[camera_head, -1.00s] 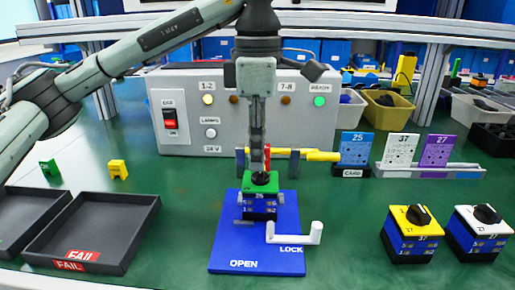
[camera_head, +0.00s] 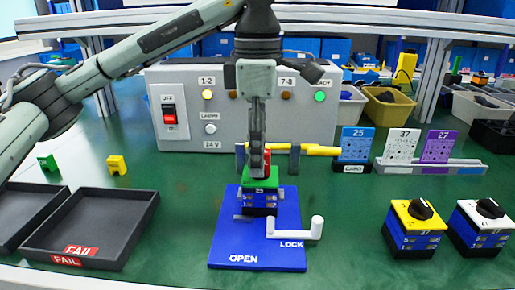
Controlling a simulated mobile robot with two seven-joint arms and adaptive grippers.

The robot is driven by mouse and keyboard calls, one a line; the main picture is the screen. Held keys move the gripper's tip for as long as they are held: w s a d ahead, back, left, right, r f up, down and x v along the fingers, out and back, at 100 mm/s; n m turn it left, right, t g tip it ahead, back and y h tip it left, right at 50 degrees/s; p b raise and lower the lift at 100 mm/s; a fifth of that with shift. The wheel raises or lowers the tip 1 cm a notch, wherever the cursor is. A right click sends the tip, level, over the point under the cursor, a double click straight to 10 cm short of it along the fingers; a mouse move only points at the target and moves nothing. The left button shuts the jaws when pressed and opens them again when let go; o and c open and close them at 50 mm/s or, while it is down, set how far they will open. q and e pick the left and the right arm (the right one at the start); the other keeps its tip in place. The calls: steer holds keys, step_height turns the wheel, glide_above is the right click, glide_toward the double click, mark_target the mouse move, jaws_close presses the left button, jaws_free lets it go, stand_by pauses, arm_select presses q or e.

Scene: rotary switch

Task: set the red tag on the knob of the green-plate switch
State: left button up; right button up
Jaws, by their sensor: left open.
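The green-plate switch (camera_head: 262,185) stands in the blue fixture (camera_head: 228,238) marked OPEN and LOCK. My left gripper (camera_head: 259,173) points straight down just above its green plate. It is open, with its fingers seen nearly edge-on. The fingers hide the switch's knob. The red tag (camera_head: 267,158) shows as a small red patch at the right side of the fingertips, just above the plate. Most of it is hidden, and I cannot tell whether it sits on the knob or touches the fingers. My right gripper is not in view.
A white lever (camera_head: 295,232) is at the fixture's right. Yellow (camera_head: 412,228) and white (camera_head: 481,228) switches stand at right. A grey panel (camera_head: 300,125) and a yellow-handled tool (camera_head: 322,150) are behind. Dark trays (camera_head: 95,230) and small green (camera_head: 48,163) and yellow (camera_head: 117,165) pieces are at left.

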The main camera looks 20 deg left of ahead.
arm_select(q)
step_height(320, 180, up, 12)
stand_by(0.5)
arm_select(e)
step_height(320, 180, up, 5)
arm_select(q)
step_height(320, 180, up, 9)
steer(key=p, duration=0.6)
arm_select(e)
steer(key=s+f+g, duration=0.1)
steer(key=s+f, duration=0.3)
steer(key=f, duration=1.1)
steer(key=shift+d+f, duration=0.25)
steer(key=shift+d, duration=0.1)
